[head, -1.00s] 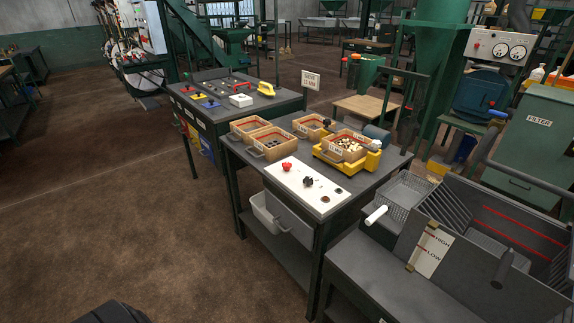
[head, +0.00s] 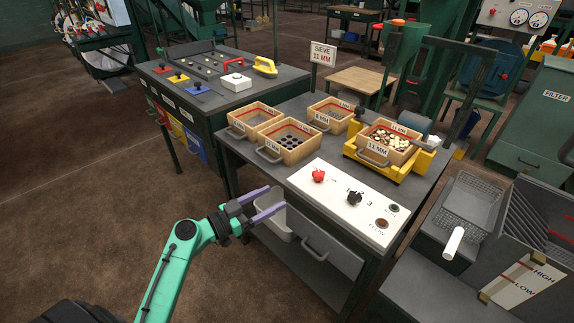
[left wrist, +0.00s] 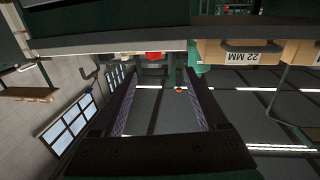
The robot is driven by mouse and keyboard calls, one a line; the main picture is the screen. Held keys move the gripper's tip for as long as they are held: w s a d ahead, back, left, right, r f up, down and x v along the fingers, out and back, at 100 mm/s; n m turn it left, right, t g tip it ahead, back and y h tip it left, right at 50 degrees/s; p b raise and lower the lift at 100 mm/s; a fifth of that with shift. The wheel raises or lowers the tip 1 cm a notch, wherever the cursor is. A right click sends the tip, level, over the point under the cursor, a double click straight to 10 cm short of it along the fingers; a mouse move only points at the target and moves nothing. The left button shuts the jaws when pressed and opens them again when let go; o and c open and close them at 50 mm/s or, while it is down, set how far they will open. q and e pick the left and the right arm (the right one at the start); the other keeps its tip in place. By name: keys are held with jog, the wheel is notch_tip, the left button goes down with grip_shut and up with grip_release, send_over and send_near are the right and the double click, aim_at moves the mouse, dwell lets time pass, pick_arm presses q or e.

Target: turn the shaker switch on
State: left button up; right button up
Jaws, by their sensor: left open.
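A white control panel (head: 335,212) lies on the front of the grey workbench in the head view. It carries a red knob (head: 318,176) at its left, a black knob (head: 354,198) in the middle and two small round controls at its right end. The lettering is too small to tell which is the shaker switch. The yellow shaker (head: 414,163) stands behind the panel with an 11 MM sieve of pale and dark pieces in it. My left gripper (head: 278,196) is open and empty, left of the panel and apart from it. My right gripper is out of view.
Several wooden sieve boxes (head: 284,140) stand on the bench left of the shaker. A grey bin (head: 290,222) sits under the bench top near my left gripper. A grey chute with a white handle (head: 453,243) is at the right. The floor at left is clear.

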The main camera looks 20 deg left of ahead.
aim_at(314, 176)
pick_arm(q)
jog(key=shift+m, duration=0.3)
jog(key=p+x, duration=0.1)
jog(key=x, duration=0.3)
jog(key=d+r+p+x, duration=0.1)
jog(key=x, duration=0.4)
jog(key=r+p+x, duration=0.1)
jog(key=p+x, duration=0.1)
jog(key=x, duration=0.3)
jog(key=shift+s+d, duration=0.2)
jog(key=shift+d, duration=0.1)
jog(key=shift+w, duration=0.1)
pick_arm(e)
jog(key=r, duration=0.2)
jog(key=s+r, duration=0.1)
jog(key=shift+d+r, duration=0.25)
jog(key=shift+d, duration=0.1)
